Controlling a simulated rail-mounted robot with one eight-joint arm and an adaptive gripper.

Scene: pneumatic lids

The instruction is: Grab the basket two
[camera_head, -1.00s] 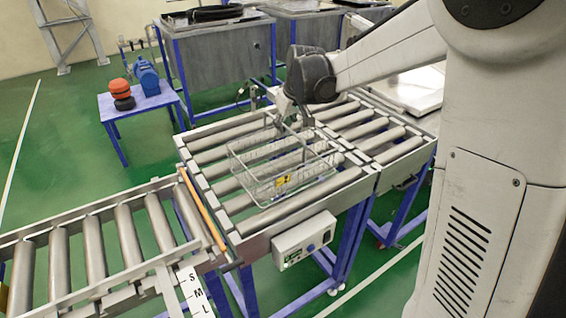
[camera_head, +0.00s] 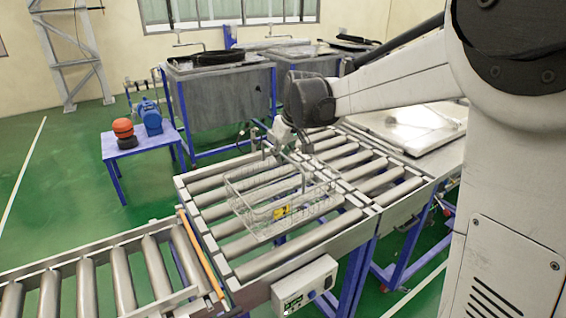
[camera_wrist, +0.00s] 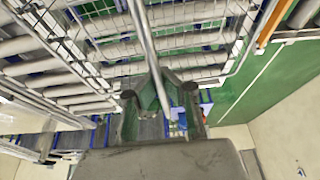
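A wire basket (camera_head: 262,236) with a yellow tag (camera_head: 283,212) is over the roller conveyor in the head view; no number on the tag is legible. Its wire mesh also shows at the top of the wrist view (camera_wrist: 185,42). My gripper (camera_head: 283,150) is above the basket, at its upper handle. In the wrist view, the fingers of my gripper (camera_wrist: 156,72) converge on a metal bar (camera_wrist: 143,30) and appear shut on it. The basket seems slightly above the rollers, but the clearance is hard to judge.
A second roller conveyor (camera_head: 120,275) meets this one at an orange bar (camera_head: 200,252). A control box (camera_head: 305,285) is on the front edge. Grey tanks (camera_head: 222,110) stand behind. A small blue table (camera_head: 140,145) holds an orange and a blue item.

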